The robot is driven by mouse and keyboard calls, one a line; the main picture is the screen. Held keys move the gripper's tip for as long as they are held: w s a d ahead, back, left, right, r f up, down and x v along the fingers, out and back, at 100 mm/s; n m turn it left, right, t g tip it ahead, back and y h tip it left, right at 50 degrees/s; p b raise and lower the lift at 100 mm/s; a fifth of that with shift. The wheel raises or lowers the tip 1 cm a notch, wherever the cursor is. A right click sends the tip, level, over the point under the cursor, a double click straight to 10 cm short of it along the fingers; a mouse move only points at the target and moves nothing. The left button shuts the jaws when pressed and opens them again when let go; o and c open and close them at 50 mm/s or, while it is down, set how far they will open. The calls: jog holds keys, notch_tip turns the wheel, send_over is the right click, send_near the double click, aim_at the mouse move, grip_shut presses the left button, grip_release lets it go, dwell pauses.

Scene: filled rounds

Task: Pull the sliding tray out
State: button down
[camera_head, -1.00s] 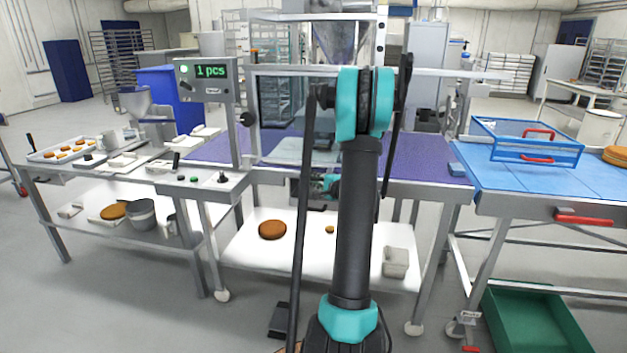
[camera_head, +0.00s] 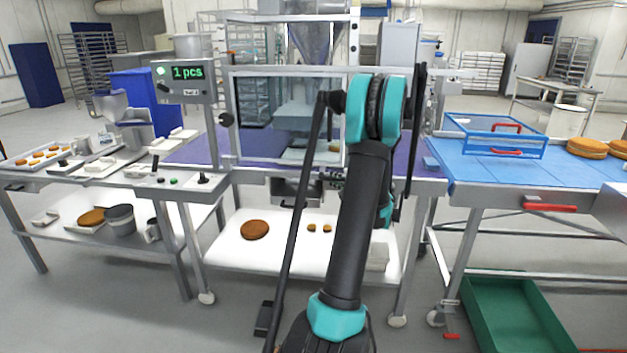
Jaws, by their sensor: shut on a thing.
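The sliding tray appears to be the pale flat plate (camera_head: 296,156) at the middle of the machine, low behind the clear front guard and under the hopper. My arm comes up from the bottom of the view and bends at its teal joint in front of the machine's right half. My gripper (camera_head: 326,186) is mostly hidden behind my arm, near the front edge of the machine table. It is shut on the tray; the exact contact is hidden.
A display post (camera_head: 186,80) stands left of the guard. A green crate (camera_head: 515,315) lies on the floor at right. A white lower shelf (camera_head: 225,255) holds brown rounds.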

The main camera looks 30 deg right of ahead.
jog(key=s+d, duration=0.5)
jog(key=d, duration=0.3)
jog(key=s+d, duration=0.6)
jog(key=d, duration=0.3)
jog(key=s+d, duration=0.6)
jog(key=d, duration=0.2)
jog(key=shift+s+d, duration=0.15)
jog(key=shift+d, duration=0.1)
jog(key=c, duration=1.7)
grip_release()
jog(key=shift+s+d, duration=0.1)
jog(key=shift+d, duration=0.1)
jog(key=shift+o, duration=1.1)
jog(key=shift+a, duration=0.1)
jog(key=v, duration=1.2)
